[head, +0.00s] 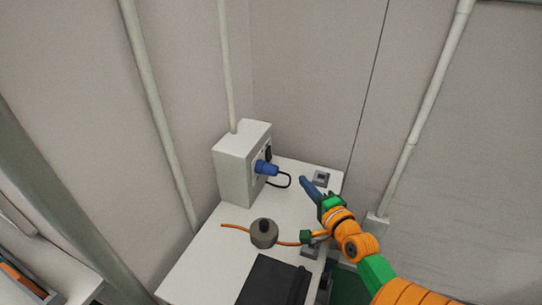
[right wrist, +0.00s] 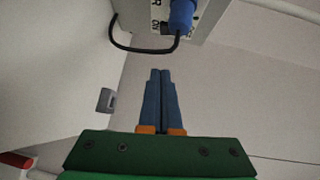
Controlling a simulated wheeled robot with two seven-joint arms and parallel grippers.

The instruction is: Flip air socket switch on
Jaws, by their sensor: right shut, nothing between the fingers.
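The air socket box (head: 240,165) is a pale box standing at the back of the white table, below a vertical conduit. A blue plug (head: 266,168) with a black cable sits in its right face, and a dark switch (head: 268,153) shows beside the plug. The box's face (right wrist: 208,20) and the blue plug (right wrist: 182,16) show at the top of the right wrist view, with part of some lettering. My right gripper (head: 304,180) is shut and empty, to the right of the box and apart from it. Its blue fingers (right wrist: 160,72) are together. My left gripper is not in view.
On the white table (head: 200,262) are a grey-brown round weight (head: 264,233), an orange cord (head: 236,228), a black case (head: 270,283) and a small grey fitting (head: 321,177). Walls close in behind and to the right. A conduit (head: 430,105) runs down the right wall.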

